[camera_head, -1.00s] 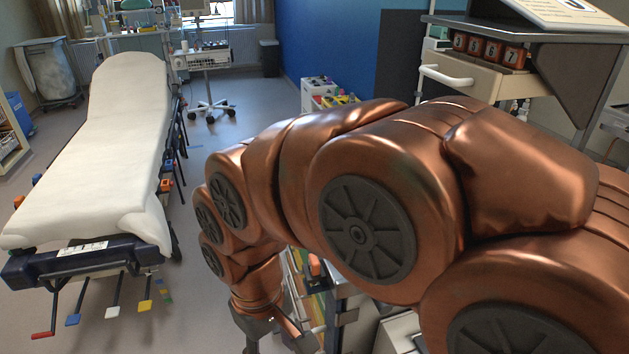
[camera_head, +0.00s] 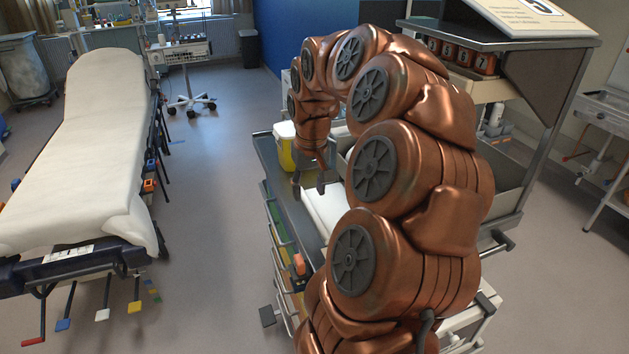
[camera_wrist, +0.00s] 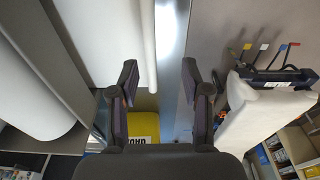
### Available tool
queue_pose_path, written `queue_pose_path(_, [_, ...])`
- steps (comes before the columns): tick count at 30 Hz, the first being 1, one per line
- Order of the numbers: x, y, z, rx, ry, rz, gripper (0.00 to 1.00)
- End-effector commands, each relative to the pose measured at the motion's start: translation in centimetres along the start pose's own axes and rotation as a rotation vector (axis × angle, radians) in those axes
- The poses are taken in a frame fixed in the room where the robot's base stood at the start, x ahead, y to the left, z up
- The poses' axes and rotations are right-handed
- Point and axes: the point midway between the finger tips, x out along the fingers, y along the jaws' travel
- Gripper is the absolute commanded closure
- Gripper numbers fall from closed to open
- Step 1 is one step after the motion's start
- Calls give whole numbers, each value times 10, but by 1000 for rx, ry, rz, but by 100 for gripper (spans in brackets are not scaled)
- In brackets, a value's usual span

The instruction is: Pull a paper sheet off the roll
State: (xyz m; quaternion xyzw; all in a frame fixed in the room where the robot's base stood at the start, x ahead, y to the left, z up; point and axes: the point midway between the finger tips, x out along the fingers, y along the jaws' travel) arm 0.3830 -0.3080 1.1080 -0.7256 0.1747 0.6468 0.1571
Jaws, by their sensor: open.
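My gripper (camera_head: 308,188) points down over the dark top of a cart, with its fingers apart. In the wrist view its two fingers (camera_wrist: 158,72) frame a pale metal strip and the edge of a white sheet-like thing (camera_wrist: 95,40), which looks like paper. I see nothing held between them. A white rounded surface (camera_wrist: 35,95) at the lower left of the wrist view may be the roll; a grey panel partly covers it. In the head view a flat white thing (camera_head: 326,208) lies beside the gripper, partly hidden by my arm.
A yellow container with a white lid (camera_head: 284,150) stands on the cart (camera_head: 268,160) close to the gripper; its labelled yellow side shows in the wrist view (camera_wrist: 140,128). A shelf with numbered boxes (camera_head: 465,55) rises at the right. A stretcher (camera_head: 85,150) stands left across open floor.

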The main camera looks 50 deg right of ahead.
Motion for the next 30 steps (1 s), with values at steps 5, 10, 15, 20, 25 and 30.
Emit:
queue_pose_path(5, [2,17,-6,30,6,5,52])
queue_pose_path(10, [16,17,-5,30,-1,6,52])
queue_pose_path(15, [39,17,-5,30,-1,4,52])
queue_pose_path(20, [59,17,-5,30,2,5,52])
queue_pose_path(25, [74,17,-6,30,3,5,52])
queue_pose_path(30, [79,16,-5,29,4,4,52])
